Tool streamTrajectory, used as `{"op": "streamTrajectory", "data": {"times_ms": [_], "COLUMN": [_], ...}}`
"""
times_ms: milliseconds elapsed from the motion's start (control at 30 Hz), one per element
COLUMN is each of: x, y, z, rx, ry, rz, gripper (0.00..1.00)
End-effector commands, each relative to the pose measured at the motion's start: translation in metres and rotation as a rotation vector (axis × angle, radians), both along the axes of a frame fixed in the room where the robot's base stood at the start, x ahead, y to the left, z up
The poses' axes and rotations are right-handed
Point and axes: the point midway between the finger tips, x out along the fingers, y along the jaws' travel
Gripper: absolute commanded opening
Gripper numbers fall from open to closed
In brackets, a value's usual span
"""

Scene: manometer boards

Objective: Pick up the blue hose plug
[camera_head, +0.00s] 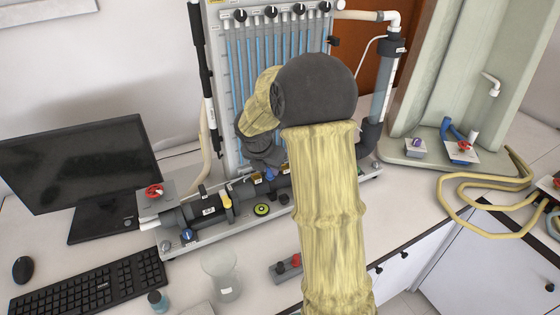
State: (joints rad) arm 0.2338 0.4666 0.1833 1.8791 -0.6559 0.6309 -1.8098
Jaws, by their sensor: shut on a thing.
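My gripper (267,165) is the dark grey end of my arm, pointing down in front of the lower part of the manometer board. It is shut on a small blue piece, the blue hose plug (270,173), of which only a small patch shows at the fingertips. The gripper and wrist hide most of it. The plug is just above the black horizontal pipe (238,196); I cannot tell whether it touches the pipe.
The manometer board (235,95) with blue tubes stands behind my arm. A blue knob (189,238) and a red valve (155,191) are at the pipe's left end. A glass beaker (222,275), keyboard (90,285) and monitor (80,165) occupy the left bench. A yellow hose (460,205) lies right.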

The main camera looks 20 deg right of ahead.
Motion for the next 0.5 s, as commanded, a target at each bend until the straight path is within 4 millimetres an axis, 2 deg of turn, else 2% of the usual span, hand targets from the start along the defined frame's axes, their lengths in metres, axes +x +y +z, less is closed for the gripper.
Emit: {"op": "streamTrajectory", "data": {"times_ms": [33, 200, 333, 500], "x": [-0.009, -0.034, -0.045, -0.051], "y": [0.013, 0.044, 0.059, 0.066], "z": [-0.003, -0.003, -0.001, 0.000], "rx": [-0.001, 0.000, 0.000, 0.000], "ry": [-0.002, -0.001, 0.000, 0.000], "rz": [0.007, 0.004, 0.001, 0.000], "gripper": [0.00, 0.00, 0.00, 0.00]}}
